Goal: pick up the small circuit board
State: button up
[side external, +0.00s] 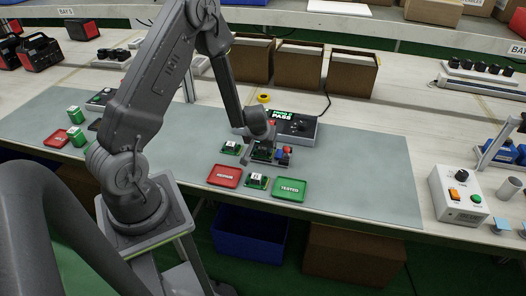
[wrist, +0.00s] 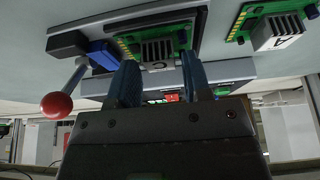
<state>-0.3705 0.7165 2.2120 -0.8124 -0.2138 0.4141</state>
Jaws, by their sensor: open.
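A small green circuit board with a finned grey block (wrist: 157,50) sits in a grey test fixture, between and just beyond my fingertips in the wrist view. My gripper (side external: 264,146) is over that fixture in the side view and hides most of this board. In the wrist view my gripper (wrist: 160,62) is open, a finger towards each side of the block; I cannot tell whether they touch it. A second green board (wrist: 272,28), marked A, lies to the right. The side view shows loose boards left of the fixture (side external: 231,148) and between the trays (side external: 257,181).
A red-balled lever (wrist: 57,104) stands beside the fixture. A red tray (side external: 224,185) and a green TESTED tray (side external: 289,196) lie at the mat's front. A tester with a lit PASS screen (side external: 282,114) stands behind. The mat (side external: 360,180) is clear to the right.

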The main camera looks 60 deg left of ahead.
jog(key=shift+w+a+f, duration=0.15)
jog(key=shift+a+f, duration=0.05)
jog(key=shift+f, duration=0.35)
jog(key=shift+c, duration=0.3)
jog(key=c, duration=0.7)
jog(key=shift+r, duration=0.15)
